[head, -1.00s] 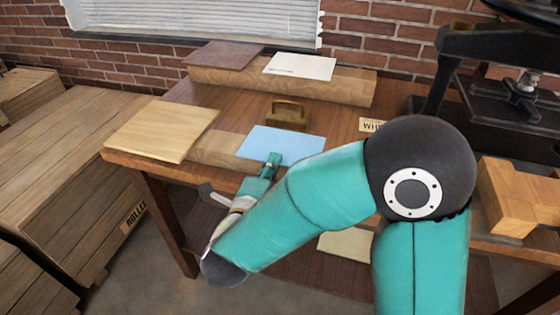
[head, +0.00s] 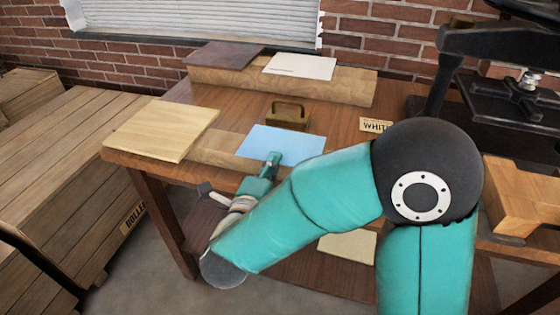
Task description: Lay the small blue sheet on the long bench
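The small blue sheet (head: 288,144) lies flat, its left part over a low pale wooden block (head: 215,148) near the front edge of the brown wooden bench (head: 335,135). My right gripper (head: 273,161) is at the sheet's near edge, with a teal finger overlapping the sheet in the head view. A second finger is not clearly visible, so I cannot tell whether the gripper is closed on the sheet. My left gripper is not in view.
A pale board (head: 163,130) lies at the bench's left end. A brass-coloured handled block (head: 288,115) stands behind the sheet. A long wooden block (head: 340,88) at the back carries a purple-brown sheet (head: 222,55) and a white sheet (head: 300,67). A black press (head: 505,105) stands right.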

